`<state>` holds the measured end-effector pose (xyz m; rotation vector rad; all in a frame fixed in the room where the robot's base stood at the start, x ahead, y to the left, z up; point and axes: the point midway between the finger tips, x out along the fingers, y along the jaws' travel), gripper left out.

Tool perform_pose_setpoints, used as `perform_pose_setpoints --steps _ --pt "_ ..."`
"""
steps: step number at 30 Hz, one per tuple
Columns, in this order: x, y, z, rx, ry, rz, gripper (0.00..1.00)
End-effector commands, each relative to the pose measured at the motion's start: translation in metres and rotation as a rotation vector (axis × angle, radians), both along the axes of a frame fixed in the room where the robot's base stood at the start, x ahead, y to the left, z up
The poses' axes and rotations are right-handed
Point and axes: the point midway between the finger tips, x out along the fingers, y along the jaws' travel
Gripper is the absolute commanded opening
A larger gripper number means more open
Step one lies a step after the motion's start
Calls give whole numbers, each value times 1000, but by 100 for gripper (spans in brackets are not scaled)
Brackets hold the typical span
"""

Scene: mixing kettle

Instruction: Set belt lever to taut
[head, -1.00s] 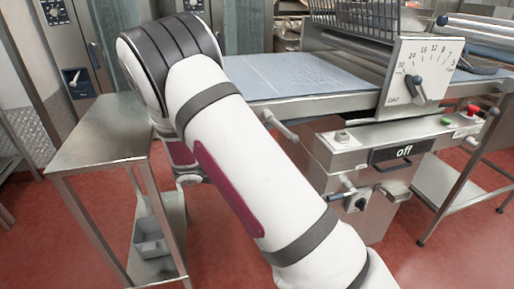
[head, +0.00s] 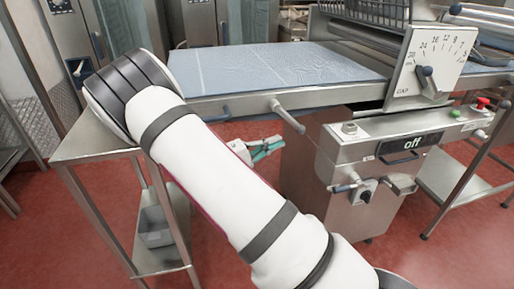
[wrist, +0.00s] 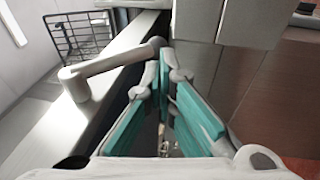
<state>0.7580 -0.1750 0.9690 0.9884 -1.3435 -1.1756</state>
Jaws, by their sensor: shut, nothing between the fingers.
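A pale grey lever (head: 288,115) sticks out from the side rail of the belt table; I see no label marking it as the belt lever. A grey lever on the rail also shows in the wrist view (wrist: 110,67), left of my fingers, with its rounded far end close to the fingertips. My gripper (head: 268,149), with teal finger pads, is below the rail, left of the machine's cabinet. In the wrist view my gripper (wrist: 167,75) is shut and empty, its fingers converging. I cannot tell whether a fingertip touches the lever.
The blue-grey belt (head: 270,68) lies above the rail. The cabinet (head: 325,180) carries an "off" display (head: 408,146) and a small side lever (head: 345,187). A gap gauge (head: 430,62) stands at right. A steel side table (head: 90,135) is at left.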

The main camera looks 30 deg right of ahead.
Motion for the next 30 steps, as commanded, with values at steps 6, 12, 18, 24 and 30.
perform_pose_setpoints --steps 6,12,18,24,30 --pt "-4 -32 6 1 0 -2 0" --pt "-5 -43 7 2 1 0 0" --pt "-5 -44 8 2 1 1 0" --pt "-5 -44 8 -1 1 1 0" --pt "-6 -48 9 -41 13 1 0"
